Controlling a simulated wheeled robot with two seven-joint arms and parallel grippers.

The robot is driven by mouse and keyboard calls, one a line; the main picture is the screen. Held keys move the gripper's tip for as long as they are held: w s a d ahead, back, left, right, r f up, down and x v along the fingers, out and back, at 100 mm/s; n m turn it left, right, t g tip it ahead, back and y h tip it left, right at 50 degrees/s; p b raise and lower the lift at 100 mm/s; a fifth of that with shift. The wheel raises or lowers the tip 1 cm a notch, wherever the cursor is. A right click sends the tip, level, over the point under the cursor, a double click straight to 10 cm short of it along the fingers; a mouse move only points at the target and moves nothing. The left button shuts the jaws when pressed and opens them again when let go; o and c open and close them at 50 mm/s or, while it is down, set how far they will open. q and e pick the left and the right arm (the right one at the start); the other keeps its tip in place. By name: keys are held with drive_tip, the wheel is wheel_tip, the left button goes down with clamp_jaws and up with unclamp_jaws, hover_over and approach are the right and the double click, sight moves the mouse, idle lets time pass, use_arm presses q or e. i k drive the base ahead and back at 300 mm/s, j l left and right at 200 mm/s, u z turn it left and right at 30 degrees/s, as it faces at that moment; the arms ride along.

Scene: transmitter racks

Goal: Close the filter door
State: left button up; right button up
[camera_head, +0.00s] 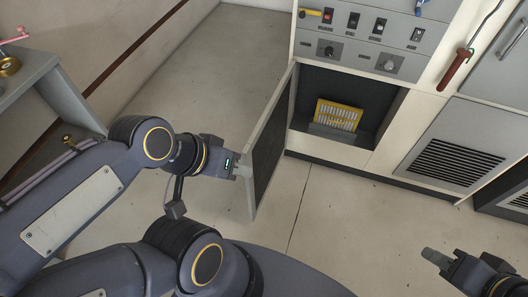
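The filter door (271,148) is a panel with a dark inner face, hinged at the left side of an open compartment low in the grey and white rack. It stands swung wide open, out from the rack. A yellow-framed filter (338,116) sits inside the compartment (378,104). My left gripper (243,171) is at the outer, left side of the door near its free edge and looks close to or touching it. Its fingertips are partly hidden, so their opening is unclear. My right gripper (432,256) is at the lower right, away from the door, over the floor; its finger opening is unclear.
A control panel (365,40) with switches and knobs is above the compartment. A red-handled lever (455,69) and a vent grille (450,163) are to its right. A grey bench (37,68) stands at the left. The floor (330,215) before the rack is clear.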

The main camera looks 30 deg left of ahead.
sight(263, 152)
drive_tip(key=k+j, duration=0.3)
drive_tip(key=j, duration=0.25)
drive_tip(key=k+j+z, duration=0.1)
drive_tip(key=k+j, duration=0.15)
drive_tip(key=j, duration=0.25)
drive_tip(key=k+j, duration=0.35)
drive_tip(key=j, duration=0.15)
drive_tip(key=k+j+z, duration=0.15)
drive_tip(key=k+j, duration=0.15)
drive_tip(key=j, duration=0.25)
drive_tip(key=i+j+z, duration=0.45)
drive_tip(key=i+j, duration=0.7)
drive_tip(key=i+l+u, duration=0.1)
drive_tip(key=u, duration=0.2)
